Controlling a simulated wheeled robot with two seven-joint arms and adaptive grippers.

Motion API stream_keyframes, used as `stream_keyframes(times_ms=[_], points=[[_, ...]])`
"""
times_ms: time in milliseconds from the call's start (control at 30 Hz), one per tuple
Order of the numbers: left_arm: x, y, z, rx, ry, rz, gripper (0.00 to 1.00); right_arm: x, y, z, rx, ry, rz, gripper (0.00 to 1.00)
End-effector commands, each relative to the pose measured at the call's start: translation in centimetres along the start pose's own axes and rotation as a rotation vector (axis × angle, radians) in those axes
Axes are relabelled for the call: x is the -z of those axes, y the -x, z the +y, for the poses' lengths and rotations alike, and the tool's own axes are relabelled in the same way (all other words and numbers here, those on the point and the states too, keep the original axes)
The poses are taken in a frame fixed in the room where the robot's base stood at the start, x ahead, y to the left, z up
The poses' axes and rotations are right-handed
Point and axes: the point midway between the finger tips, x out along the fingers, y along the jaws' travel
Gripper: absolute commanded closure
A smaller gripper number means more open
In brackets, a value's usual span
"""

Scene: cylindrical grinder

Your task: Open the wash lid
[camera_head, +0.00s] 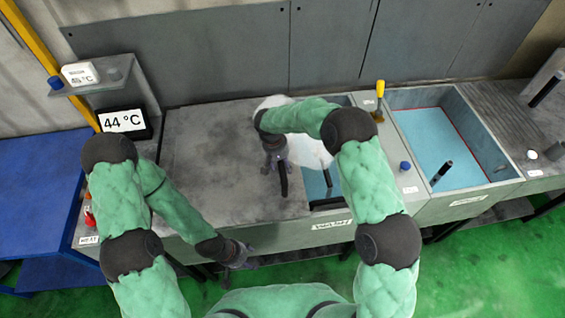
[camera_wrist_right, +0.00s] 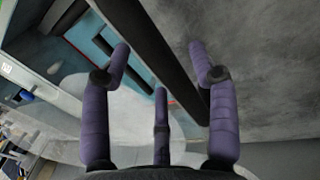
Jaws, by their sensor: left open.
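The wash lid (camera_head: 215,165) is a flat grey plate covering the tank's left part in the head view. The wash tank, with its label (camera_head: 332,224), is uncovered in a strip at the right, showing blue liquid (camera_head: 318,188). My right gripper (camera_head: 275,162) is over the lid's right part. In the right wrist view its fingers (camera_wrist_right: 158,50) are spread, with a dark bar (camera_wrist_right: 165,55) beside the grey lid surface (camera_wrist_right: 255,65) running between them; contact is unclear. My left gripper (camera_head: 242,257) is open and empty in front of the tank's front wall.
White vapour (camera_head: 308,148) rises behind my right forearm. A second open tank (camera_head: 435,145) with blue liquid is at the right. A yellow-handled tool (camera_head: 380,92) stands between the tanks. A 44 °C display (camera_head: 123,121) is at the left, near a blue table (camera_head: 35,185).

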Motion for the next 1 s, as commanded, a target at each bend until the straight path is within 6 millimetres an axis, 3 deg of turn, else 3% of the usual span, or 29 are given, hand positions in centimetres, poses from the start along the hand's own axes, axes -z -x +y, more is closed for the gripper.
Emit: stream_keyframes(times_ms=[367, 800, 1000], points=[[0.0, 0.0, 0.0, 0.0, 0.0, 0.0, 0.38, 0.1, 0.9, 0.0, 0.0, -0.001, 0.004, 0.39], [0.0, 0.0, 0.0, 0.0, 0.0, 0.0, 0.38, 0.1, 8.9, -0.1, 0.001, 0.0, 0.004, 0.39], [0.0, 0.0, 0.0, 0.0, 0.0, 0.0, 0.38, 0.1, 11.3, 0.0, 0.0, 0.0, 0.003, 0.39]])
